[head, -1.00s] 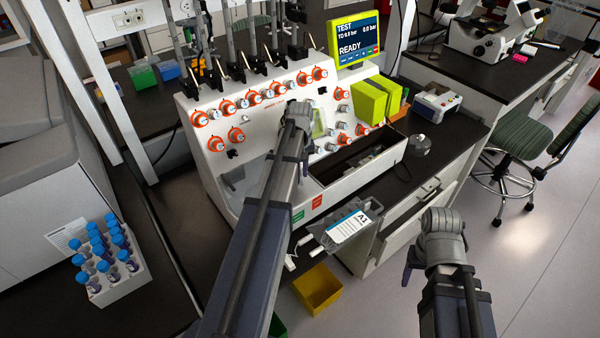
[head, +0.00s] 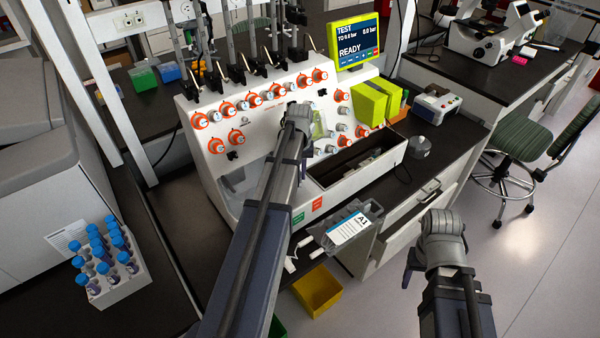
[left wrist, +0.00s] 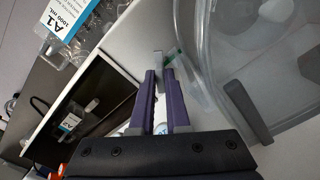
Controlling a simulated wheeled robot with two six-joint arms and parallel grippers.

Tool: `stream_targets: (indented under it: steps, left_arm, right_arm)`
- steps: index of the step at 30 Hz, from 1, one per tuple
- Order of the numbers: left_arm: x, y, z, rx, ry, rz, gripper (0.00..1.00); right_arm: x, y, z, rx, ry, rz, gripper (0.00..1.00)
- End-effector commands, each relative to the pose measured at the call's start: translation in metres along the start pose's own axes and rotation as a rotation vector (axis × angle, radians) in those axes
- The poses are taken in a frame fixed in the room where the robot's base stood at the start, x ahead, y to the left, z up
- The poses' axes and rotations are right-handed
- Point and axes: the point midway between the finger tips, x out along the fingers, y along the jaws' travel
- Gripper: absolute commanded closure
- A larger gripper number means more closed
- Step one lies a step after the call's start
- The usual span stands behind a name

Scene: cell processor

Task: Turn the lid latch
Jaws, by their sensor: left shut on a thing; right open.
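The cell processor (head: 232,115) is a white machine with orange-ringed knobs. In the left wrist view, the purple fingers of my left gripper (left wrist: 160,72) are closed on a small grey piece (left wrist: 158,58), which looks like the lid latch. It stands beside a clear plastic cover (left wrist: 225,45). Most of the latch is hidden between the fingertips, so I cannot tell its angle. In the head view my left arm covers that spot. My right gripper (head: 408,270) is open and empty, apart from the machine, to the right of the bag labelled A1 (head: 348,228).
The screen (head: 357,40) reads TEST and READY. An open dark bin (head: 350,165) is in the machine's front right. A rack of blue-capped tubes (head: 110,280) stands at the left. A yellow bin (head: 318,292) is on the floor. Open floor lies at the right.

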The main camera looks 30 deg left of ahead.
Motion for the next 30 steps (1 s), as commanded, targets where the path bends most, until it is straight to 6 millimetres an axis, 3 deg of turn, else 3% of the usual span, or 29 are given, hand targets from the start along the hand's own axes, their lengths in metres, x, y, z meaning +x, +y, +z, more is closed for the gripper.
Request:
stream_targets:
  steps: [11,12,15,30]
  left_arm:
    - [0.000,0.000,0.000,0.049,0.000,0.000,1.00]
    - [0.000,0.000,0.000,0.049,0.000,0.000,0.85]
    - [0.000,0.000,0.000,0.048,0.000,0.000,0.74]
    - [-0.011,0.000,0.000,0.047,0.000,0.000,0.74]
  right_arm:
    - [0.000,0.000,0.000,0.000,0.000,0.000,0.37]
    - [0.000,0.000,0.000,0.000,0.000,0.000,0.37]
    - [0.000,0.000,0.000,0.000,0.000,0.000,0.37]
    - [-0.011,0.001,0.001,0.000,0.000,0.000,0.37]
